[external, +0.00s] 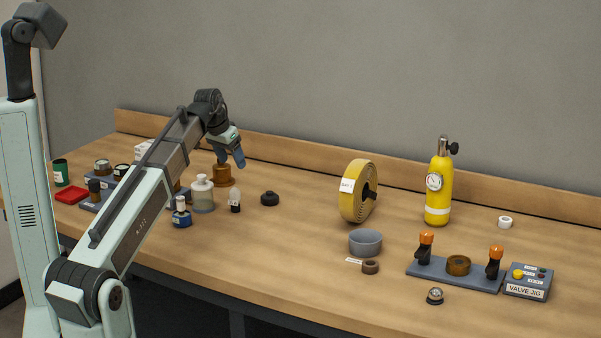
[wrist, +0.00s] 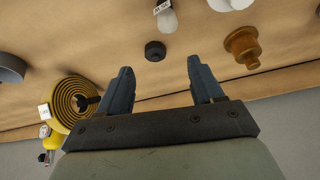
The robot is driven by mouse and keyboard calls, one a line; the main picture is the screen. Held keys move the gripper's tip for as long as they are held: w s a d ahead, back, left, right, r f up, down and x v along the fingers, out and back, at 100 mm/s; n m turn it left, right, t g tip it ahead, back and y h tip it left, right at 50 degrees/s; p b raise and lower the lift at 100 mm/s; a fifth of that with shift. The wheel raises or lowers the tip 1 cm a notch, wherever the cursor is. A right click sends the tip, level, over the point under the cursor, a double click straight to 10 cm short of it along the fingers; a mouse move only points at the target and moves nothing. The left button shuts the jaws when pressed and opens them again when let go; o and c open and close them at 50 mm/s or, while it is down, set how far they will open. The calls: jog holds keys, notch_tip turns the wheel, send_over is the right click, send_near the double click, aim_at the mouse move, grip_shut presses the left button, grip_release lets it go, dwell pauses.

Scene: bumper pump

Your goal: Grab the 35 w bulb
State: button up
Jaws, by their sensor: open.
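The bulb (external: 235,198) is small, with a pale globe on a dark labelled base, and stands upright on the bench beside a clear bottle. In the wrist view the bulb (wrist: 167,20) is at the top edge, its base partly cut off; its label is too small to read surely. My gripper (external: 228,159) is in the air above and behind the bulb, pointing down. In the wrist view my gripper (wrist: 160,66) has its two fingers apart with nothing between them. The bulb lies beyond the fingertips, not touching them.
A black knob-like piece (external: 270,199) lies right of the bulb. A brown stepped fitting (external: 222,176) stands behind it. A yellow hose roll (external: 355,190) is further right. Bench in front of the bulb is clear.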

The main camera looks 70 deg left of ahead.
aim_at(234, 188)
jog(key=shift+n, duration=0.3)
jog(key=a+f, duration=0.1)
jog(key=f, duration=0.4)
jog(key=a+f, duration=0.1)
jog(key=f, duration=0.1)
jog(key=shift+a+f, duration=0.25)
jog(key=shift+a, duration=0.05)
jog(key=shift+x, duration=2.95)
jog(key=shift+d, duration=0.2)
jog(key=shift+c, duration=0.3)
jog(key=c, duration=1)
